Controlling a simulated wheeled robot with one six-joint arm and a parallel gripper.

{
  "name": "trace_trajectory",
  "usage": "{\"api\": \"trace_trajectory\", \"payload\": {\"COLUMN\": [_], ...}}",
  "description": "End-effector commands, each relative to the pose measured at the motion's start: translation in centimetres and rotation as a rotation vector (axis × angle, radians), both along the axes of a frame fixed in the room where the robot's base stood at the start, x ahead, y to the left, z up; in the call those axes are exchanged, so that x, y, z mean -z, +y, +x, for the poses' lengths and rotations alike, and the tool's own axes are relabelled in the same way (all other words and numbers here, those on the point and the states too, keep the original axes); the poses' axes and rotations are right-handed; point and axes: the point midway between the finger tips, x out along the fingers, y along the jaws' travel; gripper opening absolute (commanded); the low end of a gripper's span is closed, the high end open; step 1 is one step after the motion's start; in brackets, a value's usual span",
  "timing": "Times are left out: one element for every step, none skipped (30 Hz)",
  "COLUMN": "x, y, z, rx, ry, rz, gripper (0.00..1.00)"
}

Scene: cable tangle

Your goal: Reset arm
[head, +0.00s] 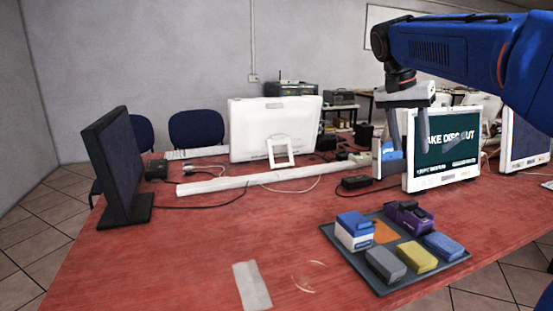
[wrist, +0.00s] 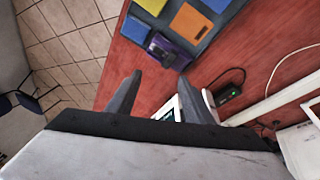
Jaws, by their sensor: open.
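My gripper (head: 421,146) hangs from my blue arm at the upper right of the head view, in front of a monitor with a lit screen (head: 462,126). In the wrist view my gripper's two grey fingers (wrist: 172,86) stand wide apart with nothing between them. The gripper is open and empty, above the red table (head: 190,235) and clear of the tray. The dark tray (head: 350,254) lies at the table's front right, and part of it also shows at the top of the wrist view.
The tray holds a blue-and-white box (head: 354,236), a purple device (head: 408,218), and grey (head: 385,264), yellow (head: 416,257) and blue (head: 443,246) blocks. A dark monitor (head: 112,165) stands left, a white monitor (head: 270,130) behind. Cables and a white strip (head: 235,183) cross the table.

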Motion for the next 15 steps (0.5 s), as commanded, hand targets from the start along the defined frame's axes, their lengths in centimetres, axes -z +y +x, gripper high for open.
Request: {"api": "trace_trajectory", "payload": {"x": [0.7, 1.1, 1.8, 2.3, 2.8, 3.6, 4.1, 4.7, 5.5, 6.1, 6.8, 7.6, 8.3, 9.0, 10.0], "y": [0.1, 0.1, 0.3, 0.4, 0.5, 0.6, 0.8, 0.9, 1.0, 1.2, 1.3, 1.4, 1.6, 1.7, 1.9], "z": [-1.6, -2.3, -3.4, -4.1, -4.9, -5.9, -6.7, -7.5, -8.5, -9.3, -10.1, -11.1, -11.9, -12.7, -13.7], "rx": [-0.038, -0.063, -0.097, -0.123, -0.147, -0.180, -0.205, -0.230, -0.261, -0.285, -0.309, -0.340, -0.364, -0.386, -0.416], "ry": [-0.002, -0.004, -0.005, -0.006, -0.008, -0.011, -0.014, -0.016, -0.020, -0.023, -0.026, -0.032, -0.035, -0.039, -0.046], "rz": [0.011, 0.017, 0.025, 0.031, 0.037, 0.045, 0.051, 0.056, 0.062, 0.068, 0.073, 0.077, 0.083, 0.088, 0.091], "gripper": [0.47, 0.47, 0.47, 0.47, 0.47, 0.47, 0.47, 0.47, 0.47, 0.47, 0.47, 0.47, 0.47, 0.47, 0.47]}}
